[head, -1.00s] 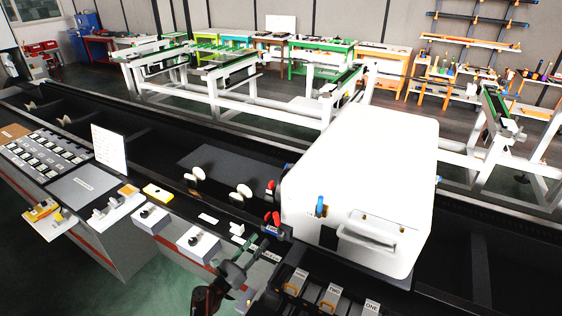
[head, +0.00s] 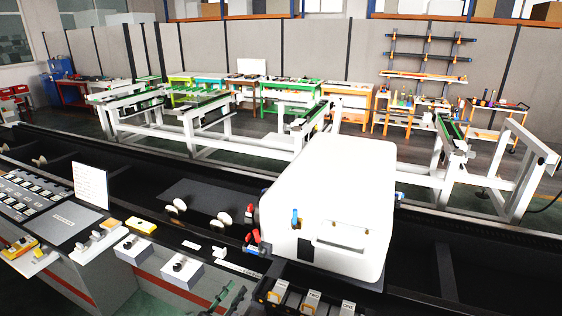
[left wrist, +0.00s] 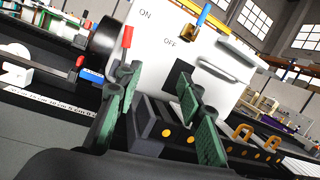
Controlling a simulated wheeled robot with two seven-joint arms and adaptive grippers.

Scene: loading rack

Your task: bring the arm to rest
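My left gripper (head: 224,297) shows at the bottom edge of the head view, in front of the console. Its two green fingers also show in the left wrist view (left wrist: 165,103), spread apart with nothing held between them. Behind them in the left wrist view stands the white box (left wrist: 170,38) marked ON and OFF, with a red-tipped lever (left wrist: 127,38) and a blue-tipped lever (left wrist: 203,16). The fingers look apart from the box and levers. Most of my left arm is out of the head view. My right gripper is not in view.
The white box (head: 335,195) stands on the dark rack, with labelled orange-handled slots (head: 312,300) below it. Consoles with knobs and a white sign (head: 90,184) lie to the left. White frames and workbenches stand behind.

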